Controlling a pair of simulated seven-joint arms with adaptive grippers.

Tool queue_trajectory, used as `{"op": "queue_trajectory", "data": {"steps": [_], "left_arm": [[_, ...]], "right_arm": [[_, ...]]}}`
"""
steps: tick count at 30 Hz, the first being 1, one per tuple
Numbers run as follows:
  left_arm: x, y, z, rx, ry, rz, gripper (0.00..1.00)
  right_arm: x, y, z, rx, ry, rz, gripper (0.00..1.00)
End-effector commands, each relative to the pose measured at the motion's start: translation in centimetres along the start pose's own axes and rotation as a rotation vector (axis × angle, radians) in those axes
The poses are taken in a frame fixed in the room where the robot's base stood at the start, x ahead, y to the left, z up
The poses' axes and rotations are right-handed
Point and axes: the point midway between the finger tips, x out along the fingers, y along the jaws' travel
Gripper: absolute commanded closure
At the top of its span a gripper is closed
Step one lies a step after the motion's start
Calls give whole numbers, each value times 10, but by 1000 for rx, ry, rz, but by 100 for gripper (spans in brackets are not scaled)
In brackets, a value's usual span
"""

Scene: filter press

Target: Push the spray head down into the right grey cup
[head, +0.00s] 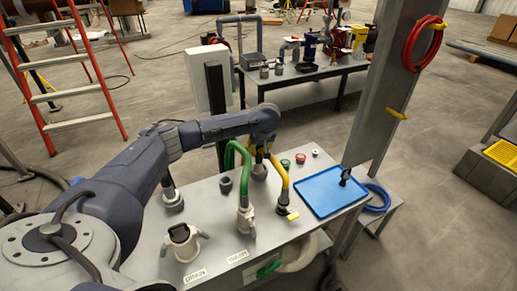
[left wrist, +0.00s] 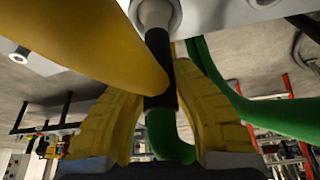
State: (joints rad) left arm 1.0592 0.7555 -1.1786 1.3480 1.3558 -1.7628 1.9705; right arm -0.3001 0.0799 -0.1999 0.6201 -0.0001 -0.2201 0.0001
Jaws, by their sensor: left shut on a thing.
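My left gripper (head: 262,150) reaches over the bench from the left and points down just above the right grey cup (head: 259,172). In the left wrist view its yellow fingers (left wrist: 168,82) are shut on the spray head (left wrist: 158,75), a black stem with a green bent end. The far end of the stem meets a pale round socket (left wrist: 157,12), which appears to be the right grey cup. How deep the stem sits is hidden. The left grey cup (head: 226,185) stands empty-looking beside it. My right gripper is not in view.
A green hose (head: 240,160) and a yellow hose (head: 281,180) arch close to my left gripper. The yellow hose crosses in front of the fingers in the left wrist view. A blue tray (head: 318,196) with a small black part (head: 345,176) lies at the right; a grey post stands behind it.

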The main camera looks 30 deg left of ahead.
Motion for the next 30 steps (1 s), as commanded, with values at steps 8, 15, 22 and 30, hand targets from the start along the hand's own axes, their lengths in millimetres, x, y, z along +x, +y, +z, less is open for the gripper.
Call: {"op": "queue_trajectory", "data": {"steps": [8,15,22,30], "left_arm": [[4,1,2,-1,0,2,100],[6,0,3,-1,-1,1,100],[6,0,3,-1,-1,0,100],[7,0,3,0,-1,0,62]], "right_arm": [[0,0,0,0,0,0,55],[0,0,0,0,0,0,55],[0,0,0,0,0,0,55],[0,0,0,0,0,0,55]]}}
